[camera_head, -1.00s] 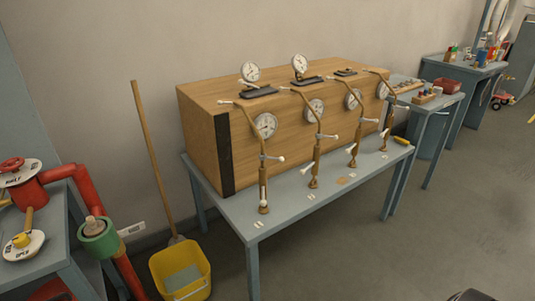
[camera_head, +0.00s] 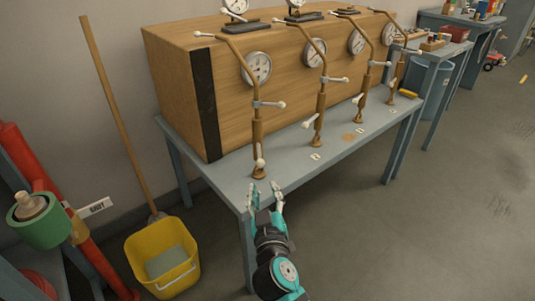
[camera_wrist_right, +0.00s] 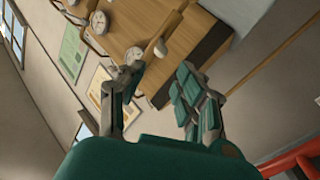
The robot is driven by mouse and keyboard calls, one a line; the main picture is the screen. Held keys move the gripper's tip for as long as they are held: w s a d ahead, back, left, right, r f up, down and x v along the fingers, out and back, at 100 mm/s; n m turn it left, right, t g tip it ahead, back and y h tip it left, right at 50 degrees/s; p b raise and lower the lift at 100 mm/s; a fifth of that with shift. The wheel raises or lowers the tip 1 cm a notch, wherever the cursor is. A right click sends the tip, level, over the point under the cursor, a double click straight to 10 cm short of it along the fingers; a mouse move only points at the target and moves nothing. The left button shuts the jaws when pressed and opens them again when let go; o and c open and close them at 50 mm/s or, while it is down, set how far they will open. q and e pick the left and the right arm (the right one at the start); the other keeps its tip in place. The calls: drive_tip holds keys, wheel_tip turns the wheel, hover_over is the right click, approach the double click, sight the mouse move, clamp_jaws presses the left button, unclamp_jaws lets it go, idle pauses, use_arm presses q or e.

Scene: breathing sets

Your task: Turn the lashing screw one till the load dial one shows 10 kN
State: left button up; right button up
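Several brass lashing screws stand in a row along the front of a wooden crate (camera_head: 225,75). The nearest lashing screw (camera_head: 257,132) is upright, with a pale-tipped handle at mid-height and another near its foot. A round white load dial (camera_head: 257,68) sits on the crate face beside it; its reading is too small to tell. The number labels are not legible. My right gripper (camera_head: 264,190) is open and empty, just in front of and below the foot of the nearest screw, apart from it. Its spread fingers also show in the right wrist view (camera_wrist_right: 158,80). My left gripper is not in view.
The crate stands on a grey-blue table (camera_head: 215,172). A yellow bucket (camera_head: 145,248) and a broom (camera_head: 112,105) stand left of it. Red pipes (camera_head: 85,265) and a green fitting (camera_head: 38,220) are at the far left. The floor right of the table is clear.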

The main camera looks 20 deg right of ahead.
approach(258, 144)
drive_tip(key=x, duration=0.6)
drive_tip(key=shift+w+d+f, duration=0.1)
drive_tip(key=shift+f, duration=0.25)
drive_tip(key=shift+w+d, duration=0.1)
drive_tip(key=shift+w, duration=0.35)
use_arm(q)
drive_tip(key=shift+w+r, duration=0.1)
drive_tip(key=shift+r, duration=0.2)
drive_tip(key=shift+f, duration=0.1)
use_arm(e)
clamp_jaws()
